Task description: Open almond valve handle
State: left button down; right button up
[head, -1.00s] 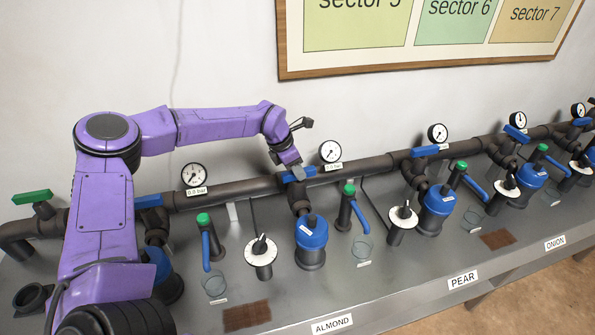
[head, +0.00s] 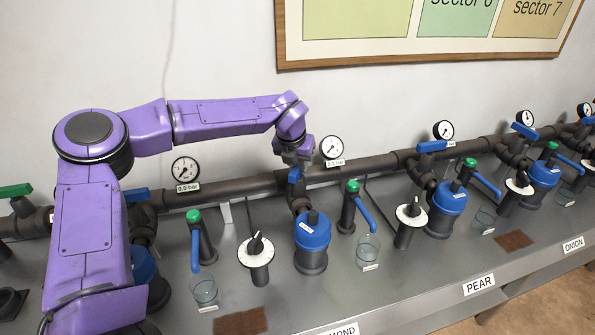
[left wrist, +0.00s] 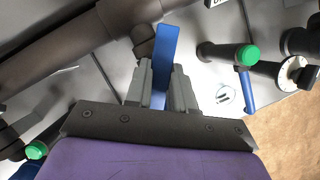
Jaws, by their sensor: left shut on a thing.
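The almond valve handle (head: 294,175) is a small blue lever on the dark pipe, above the blue-capped filter behind the partly cut-off ALMOND label. My left gripper (head: 294,160) reaches it from above and hides part of it. In the left wrist view the blue handle (left wrist: 167,55) stands between the two grey fingers of my left gripper (left wrist: 160,85), which is shut on it. The handle now points across the pipe, towards the front of the bench. My right gripper is not in view.
A pressure gauge (head: 332,147) stands on the pipe just right of my gripper. Below are a black-and-white dial (head: 257,249), a blue-capped filter (head: 312,232) and a green-topped tap (head: 353,187). Another blue valve handle (head: 432,146) lies along the pipe to the right.

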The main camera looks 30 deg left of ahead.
pick_arm(q)
jog(key=n+b, duration=0.1)
jog(key=n+y+b, duration=0.1)
jog(key=n, duration=0.1)
jog(key=shift+d+f+n+g, duration=0.15)
jog(key=shift+f+n+g, duration=0.15)
jog(key=shift+f+g, duration=0.1)
jog(key=shift+r+n+g+y+b, duration=0.1)
jog(key=shift+n+g+y+b, duration=0.4)
jog(key=shift+n+b, duration=0.8)
jog(key=shift+n, duration=0.4)
jog(key=c, duration=1)
grip_release()
jog(key=shift+d+r, duration=0.1)
jog(key=shift+o, duration=0.2)
jog(key=shift+r, duration=0.2)
jog(key=v, duration=1)
jog(key=shift+b, duration=0.3)
